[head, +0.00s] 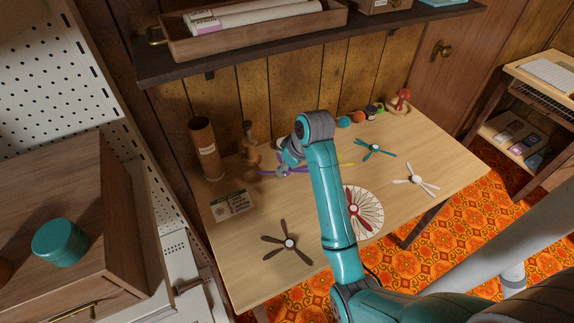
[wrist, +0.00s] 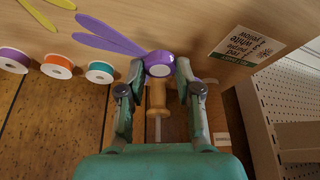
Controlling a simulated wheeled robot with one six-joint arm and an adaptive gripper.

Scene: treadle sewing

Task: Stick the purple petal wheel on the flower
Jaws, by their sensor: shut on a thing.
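The purple petal wheel (wrist: 158,66) has a white-faced round hub and long petals. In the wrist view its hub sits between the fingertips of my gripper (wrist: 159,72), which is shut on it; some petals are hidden. In the head view the purple petals (head: 298,170) show at the back left of the table, by my gripper (head: 283,168); I cannot tell how far they are above the top. The flower, a pale round disc (head: 372,200) with a red petal wheel (head: 354,210) on it, lies right of my arm, which covers its left part.
The table (head: 255,275) also holds dark (head: 289,243), white (head: 418,181) and teal (head: 375,148) petal wheels. Yellow petals (wrist: 50,14) lie nearby. Several spools (wrist: 57,65) line the back.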

